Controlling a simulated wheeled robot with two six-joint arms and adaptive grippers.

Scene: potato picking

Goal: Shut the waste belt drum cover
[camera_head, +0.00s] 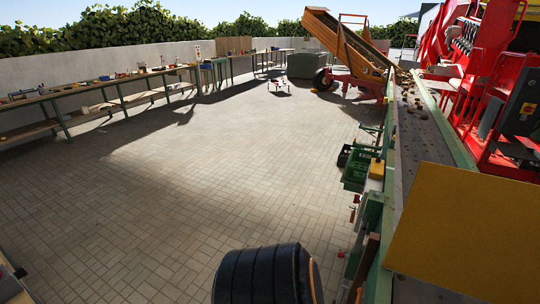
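A flat yellow panel (465,238) stands tilted up at the lower right, at the near end of the long conveyor belt (425,140). It may be the drum cover, but I cannot tell for certain. Its hinge and any drum behind it are hidden. The belt carries several small brown lumps toward its far end. Neither of my grippers is in view.
A black ribbed round thing (265,276) stands at the bottom centre; I cannot tell what it is. Green crates (357,168) sit beside the belt. Red machinery (490,80) stands on the right, an orange elevator (350,45) behind. The paved floor (200,170) is mostly clear.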

